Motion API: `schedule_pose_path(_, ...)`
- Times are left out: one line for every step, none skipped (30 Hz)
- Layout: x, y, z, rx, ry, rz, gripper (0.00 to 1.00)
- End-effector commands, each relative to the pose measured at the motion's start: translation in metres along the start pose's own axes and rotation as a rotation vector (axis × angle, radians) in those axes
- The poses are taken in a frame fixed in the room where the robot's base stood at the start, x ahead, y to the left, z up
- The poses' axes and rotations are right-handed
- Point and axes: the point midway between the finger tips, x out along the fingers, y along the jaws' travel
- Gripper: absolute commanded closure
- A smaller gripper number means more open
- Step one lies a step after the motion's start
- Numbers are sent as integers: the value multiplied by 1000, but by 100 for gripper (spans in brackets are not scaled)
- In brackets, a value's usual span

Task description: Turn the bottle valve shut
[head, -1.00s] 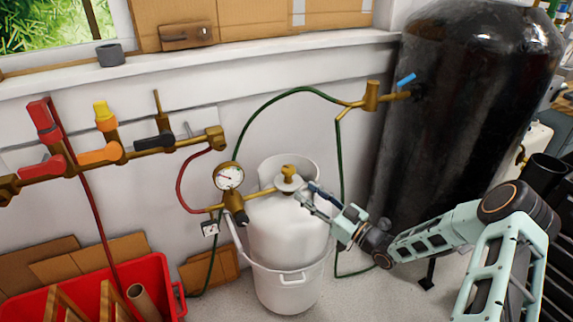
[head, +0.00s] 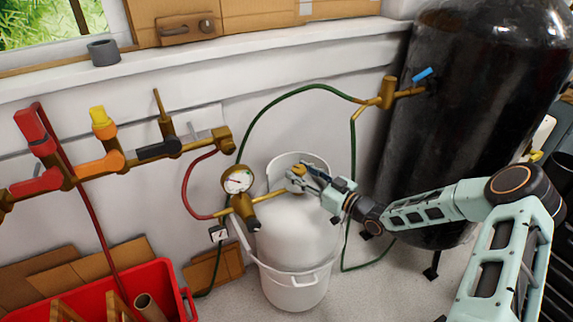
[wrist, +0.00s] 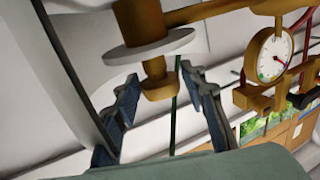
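The white gas bottle (head: 290,238) stands upright in a white bucket (head: 293,290). Its brass valve (head: 297,171) is on top, partly hidden by my fingers. In the wrist view the valve's brass knob (wrist: 158,88) hangs below a pale round disc (wrist: 150,45). My gripper (head: 306,178) reaches the valve from the right. In the wrist view my gripper (wrist: 158,74) has its two fingers apart, one on each side of the knob. Gaps show beside the knob's end; contact nearer the fingertips is unclear.
A pressure gauge (head: 238,181) and brass regulator sit close left of the bottle. A green hose (head: 278,98) loops behind it. A large black tank (head: 470,100) stands right. A red bin (head: 175,280) and wall manifold (head: 120,163) are left.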

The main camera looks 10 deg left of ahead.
Motion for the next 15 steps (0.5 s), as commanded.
schedule_pose_path(11, -1, 1, 0, 1, -3, 62)
schedule_pose_path(17, -1, 1, -1, 1, -2, 62)
schedule_pose_path(24, -1, 1, 0, 2, -2, 62)
schedule_pose_path(29, -1, 1, 0, 1, -2, 62)
schedule_pose_path(34, -1, 1, 0, 1, -1, 62)
schedule_pose_path(40, -1, 1, 0, 1, -1, 62)
schedule_pose_path(44, -1, 1, 0, 2, -1, 62)
schedule_pose_path(47, -1, 1, 0, 1, -1, 62)
schedule_pose_path(51, -1, 1, 0, 0, -1, 62)
schedule_pose_path(53, -1, 1, 0, 0, -1, 62)
schedule_pose_path(55, 0, 1, 0, 0, 0, 62)
schedule_pose_path(57, 0, 1, 0, 0, 0, 62)
schedule_pose_path(58, 0, 0, 0, 0, 0, 62)
schedule_pose_path(59, 0, 0, 0, 1, 0, 62)
schedule_pose_path(60, 0, 0, 0, 1, 0, 62)
